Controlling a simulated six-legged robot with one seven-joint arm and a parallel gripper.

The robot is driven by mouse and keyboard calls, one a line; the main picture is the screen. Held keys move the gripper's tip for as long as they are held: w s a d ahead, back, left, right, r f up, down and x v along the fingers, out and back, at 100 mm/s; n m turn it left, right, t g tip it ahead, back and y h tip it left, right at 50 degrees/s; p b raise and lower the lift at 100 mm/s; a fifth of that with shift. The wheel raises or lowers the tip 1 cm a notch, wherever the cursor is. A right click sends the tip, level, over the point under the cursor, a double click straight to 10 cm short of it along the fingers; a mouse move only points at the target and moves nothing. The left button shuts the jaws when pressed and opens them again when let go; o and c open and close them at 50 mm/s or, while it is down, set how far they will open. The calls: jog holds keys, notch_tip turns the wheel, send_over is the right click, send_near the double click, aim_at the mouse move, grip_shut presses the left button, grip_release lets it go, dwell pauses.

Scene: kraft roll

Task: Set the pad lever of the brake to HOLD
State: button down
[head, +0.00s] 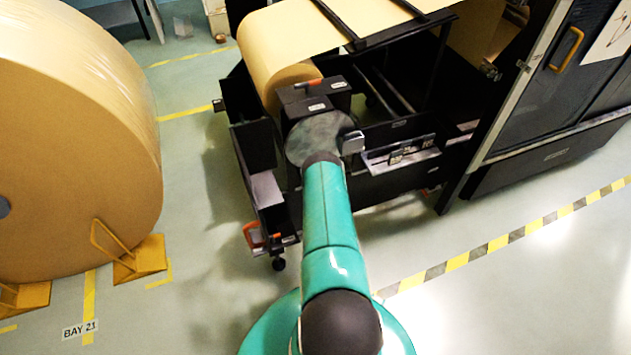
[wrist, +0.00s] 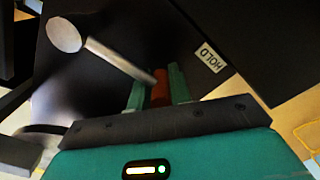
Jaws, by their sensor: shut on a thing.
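In the wrist view the two teal fingers of my gripper (wrist: 158,79) stand on either side of an orange-red grip (wrist: 160,90), shut on it. A pale grey rod (wrist: 118,57) slants from near a round grey disc (wrist: 65,35) down to this grip, and I take them together as the pad lever. In the head view the black brake housing (head: 318,98) is beyond my wrist. My arm hides the gripper and lever there.
A kraft web (head: 310,35) runs over the black machine frame behind the brake. A large kraft roll (head: 75,140) stands at the left with yellow chocks (head: 140,258). A dark cabinet (head: 560,95) stands at the right. The floor (head: 520,290) at front right is clear.

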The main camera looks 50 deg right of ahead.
jog(key=shift+s+d+f+n, duration=0.15)
jog(key=shift+d+f+n, duration=0.05)
jog(key=shift+f+n, duration=0.8)
jog(key=shift+s+d+f+n, duration=0.15)
jog(key=shift+f+n, duration=0.8)
jog(key=shift+n, duration=0.05)
jog(key=shift+s+d+f, duration=0.1)
jog(key=c, duration=1.3)
grip_release()
jog(key=shift+d+f, duration=0.15)
jog(key=shift+c, duration=0.2)
jog(key=shift+a, duration=0.25)
jog(key=v, duration=1.3)
jog(key=shift+s+a, duration=0.15)
jog(key=shift+s, duration=0.1)
jog(key=shift+s, duration=0.1)
